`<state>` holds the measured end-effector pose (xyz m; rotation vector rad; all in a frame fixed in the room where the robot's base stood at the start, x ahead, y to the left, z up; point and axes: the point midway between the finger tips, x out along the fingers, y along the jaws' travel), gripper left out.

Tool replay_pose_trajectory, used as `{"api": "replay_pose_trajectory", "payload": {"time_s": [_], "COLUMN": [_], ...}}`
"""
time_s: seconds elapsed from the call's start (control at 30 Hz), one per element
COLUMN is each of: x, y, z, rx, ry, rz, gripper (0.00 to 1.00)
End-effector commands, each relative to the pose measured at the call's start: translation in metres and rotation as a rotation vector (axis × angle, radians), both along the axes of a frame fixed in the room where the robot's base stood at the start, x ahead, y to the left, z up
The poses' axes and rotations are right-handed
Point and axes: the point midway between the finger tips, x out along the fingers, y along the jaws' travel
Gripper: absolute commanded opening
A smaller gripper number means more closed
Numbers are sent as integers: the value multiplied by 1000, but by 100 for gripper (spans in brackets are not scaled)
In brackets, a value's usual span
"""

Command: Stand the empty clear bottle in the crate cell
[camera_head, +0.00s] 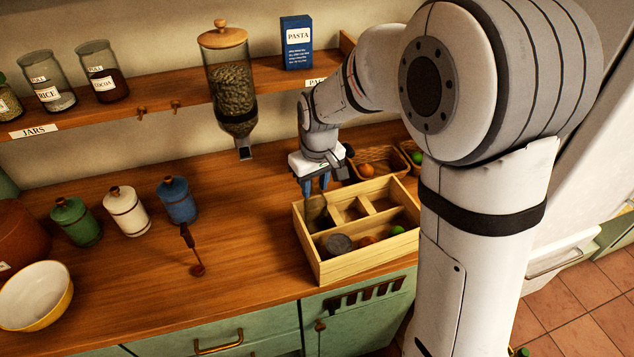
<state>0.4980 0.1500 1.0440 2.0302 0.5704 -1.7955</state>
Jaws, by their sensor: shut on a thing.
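The pale wooden crate (362,267) stands on the counter, divided into cells. My gripper (318,188) points down over its back-left cell, its blue fingers shut on the clear bottle (318,212). The bottle looks dark and see-through and is roughly upright, its lower part within that cell. The crate's front wall and the fingers hide parts of it, so I cannot tell whether its base touches the cell floor.
The crate's front compartment holds a grey round thing (338,243), a reddish one and a green one (397,230). Baskets (380,160) stand behind the crate. A hanging dispenser (232,85) is to the left. The counter left of the crate is mostly clear around a dark-red utensil (190,247).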

Motion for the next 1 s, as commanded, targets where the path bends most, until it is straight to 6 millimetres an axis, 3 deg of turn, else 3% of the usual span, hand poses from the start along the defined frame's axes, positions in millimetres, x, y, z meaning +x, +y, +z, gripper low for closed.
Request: {"api": "replay_pose_trajectory", "payload": {"time_s": [0.03,0.07,0.3,0.67,1.0], "x": [0,0,0,0,-6], "y": [0,0,0,-1,-5], "z": [-2,-3,-1,5,71], "rx": [1,0,0,0,2], "ry": [-1,0,0,-2,-6], "rz": [0,0,-1,-2,-3], "gripper": [0,32,52,54,54]}}
